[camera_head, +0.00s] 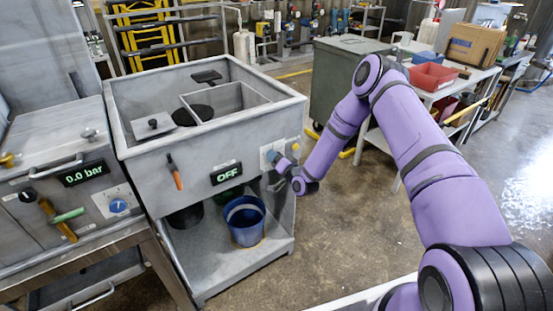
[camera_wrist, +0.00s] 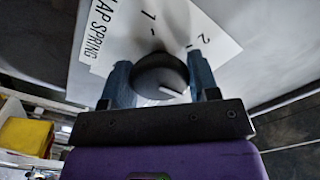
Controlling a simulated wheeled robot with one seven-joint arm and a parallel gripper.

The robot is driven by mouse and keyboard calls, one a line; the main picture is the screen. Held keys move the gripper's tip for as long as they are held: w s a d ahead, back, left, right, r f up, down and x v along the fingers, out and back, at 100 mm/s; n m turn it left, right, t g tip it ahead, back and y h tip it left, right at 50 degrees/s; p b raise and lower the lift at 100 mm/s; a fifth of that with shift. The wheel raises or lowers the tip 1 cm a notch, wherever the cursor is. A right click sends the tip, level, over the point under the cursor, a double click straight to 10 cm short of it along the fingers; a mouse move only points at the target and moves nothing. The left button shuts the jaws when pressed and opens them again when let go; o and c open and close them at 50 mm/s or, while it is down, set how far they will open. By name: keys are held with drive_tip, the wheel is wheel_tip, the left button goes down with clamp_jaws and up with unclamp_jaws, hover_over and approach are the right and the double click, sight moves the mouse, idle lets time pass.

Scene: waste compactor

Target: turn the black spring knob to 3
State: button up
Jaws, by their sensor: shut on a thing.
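The black spring knob (camera_wrist: 158,72) is round and sits between the two blue fingers of my gripper (camera_wrist: 160,78) in the wrist view. The fingers are shut on its sides. A white line on the knob points to the lower right of that picture. The white label plate (camera_wrist: 107,38) behind it reads "AP SPRING" in part, with marks 1 and 2 visible; a 3 is not in sight. In the head view my gripper (camera_head: 280,160) is at the label plate (camera_head: 266,150) on the machine's right front, and the knob is hidden there.
The grey machine (camera_head: 140,146) has an OFF display (camera_head: 226,173) left of my gripper and an orange-handled lever (camera_head: 175,173). A blue bucket (camera_head: 245,220) stands on the shelf below. A neighbouring unit shows 0.0 bar (camera_head: 83,174). Open floor (camera_head: 330,230) lies to the right.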

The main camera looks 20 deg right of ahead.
drive_tip(key=shift+s+f, duration=0.1)
drive_tip(key=o, duration=0.9)
drive_tip(key=shift+o, duration=0.2)
drive_tip(key=v, duration=1)
drive_tip(key=shift+s+d, duration=0.15)
drive_tip(key=shift+s, duration=0.2)
